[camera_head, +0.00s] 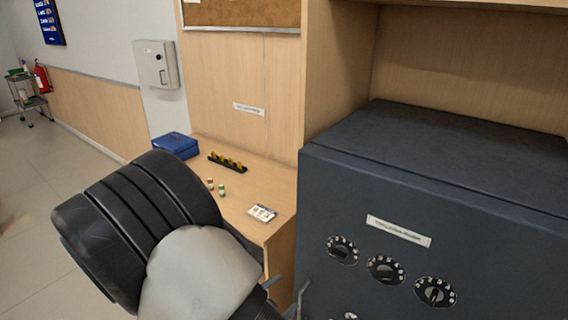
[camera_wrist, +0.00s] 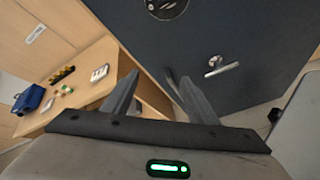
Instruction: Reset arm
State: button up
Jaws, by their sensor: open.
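My gripper (camera_wrist: 152,80) is open, and nothing shows between its two fingers in the wrist view. The fingers point toward the dark safe (camera_wrist: 255,40) and the edge of the wooden counter. In the head view, my arm covers the lower left, and only part of the gripper (camera_head: 287,290) shows in front of the safe (camera_head: 400,265). The safe's front has several black dials (camera_head: 386,269) and a label. Its metal handle (camera_wrist: 222,66) lies to the right of my fingers in the wrist view; I cannot tell the exact gap.
The wooden counter (camera_head: 240,208) holds a blue box (camera_head: 175,145), a black rack with yellow pieces (camera_head: 228,163), small rolls (camera_head: 221,190) and a white pack (camera_head: 262,213). Open floor (camera_head: 40,190) lies at left, with a cart (camera_head: 30,98) far off.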

jog(key=w+a+r+m+g+y, duration=0.2)
jog(key=w+a+r+m+y, duration=0.1)
jog(key=a+r+m+y, duration=0.15)
notch_tip(320, 180, up, 16)
jog(key=s+d+m+g+y+p, duration=0.1)
jog(key=s+m+y, duration=0.1)
jog(key=m+y, duration=0.45)
jog(key=s+d+r+m+h, duration=0.1)
jog(key=s+d+r+m, duration=0.2)
jog(key=s+d, duration=0.2)
jog(key=s+d+r+m+g+h, duration=0.1)
jog(key=s+d+r+m+h, duration=0.1)
jog(key=s+d, duration=0.4)
jog(key=s+d+r+m+g+h, duration=0.1)
jog(key=s+d+r+m, duration=0.3)
jog(key=s+d+m, duration=0.1)
jog(key=shift+s+d+m+h+p, duration=0.35)
jog(key=shift+d+m, duration=0.25)
jog(key=shift+d, duration=0.45)
